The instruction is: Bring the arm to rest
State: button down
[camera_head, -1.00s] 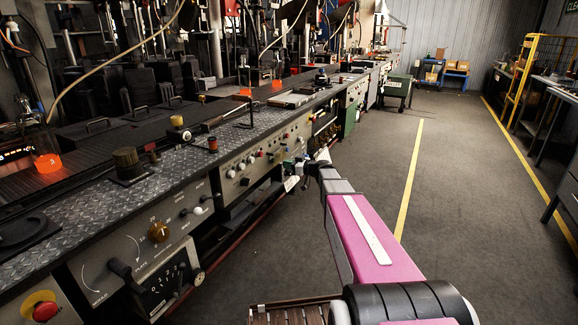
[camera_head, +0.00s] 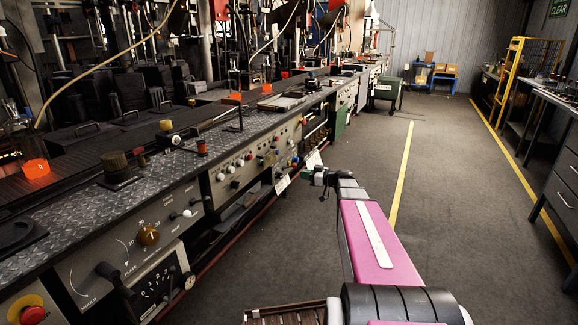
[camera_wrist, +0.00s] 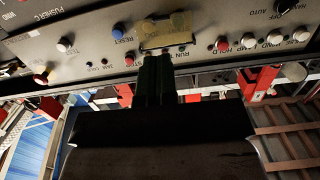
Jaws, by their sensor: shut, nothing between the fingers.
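My arm, pink with a white strip (camera_head: 377,240), reaches forward over the aisle beside the machine row. My gripper (camera_head: 306,174) is at its far end, small in the head view, near the front of the machine's control panel. In the wrist view the dark fingers of my gripper (camera_wrist: 155,68) are together with nothing between them. They point towards the panel (camera_wrist: 100,45), just below a yellowish plate (camera_wrist: 166,31). The gap between fingertips and panel cannot be told.
The machine bench (camera_head: 150,175) with knobs and buttons runs along the left. The grey floor (camera_head: 350,150) with yellow lines is clear ahead and to the right. A grey drawer cabinet (camera_head: 562,185) and a yellow frame (camera_head: 508,75) stand at the right.

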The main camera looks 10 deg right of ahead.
jog(key=s+a+f+m+g+h, duration=0.25)
jog(key=s+a+f, duration=0.2)
jog(key=s, duration=0.25)
jog(key=s+a+f+m+g+h, duration=0.25)
jog(key=s+a+f+g, duration=0.2)
jog(key=s, duration=0.25)
jog(key=s+d+f+m+g+h, duration=0.1)
jog(key=s+d+f+m+h, duration=0.1)
jog(key=s, duration=0.5)
jog(key=s+d+f+m+g+h, duration=0.1)
jog(key=s+f+m+h, duration=0.2)
jog(key=s+h, duration=0.3)
jog(key=shift+s+d+f+m+g+h, duration=0.25)
jog(key=shift+s+d+m+g+h, duration=0.1)
jog(key=shift+s+m+h, duration=0.1)
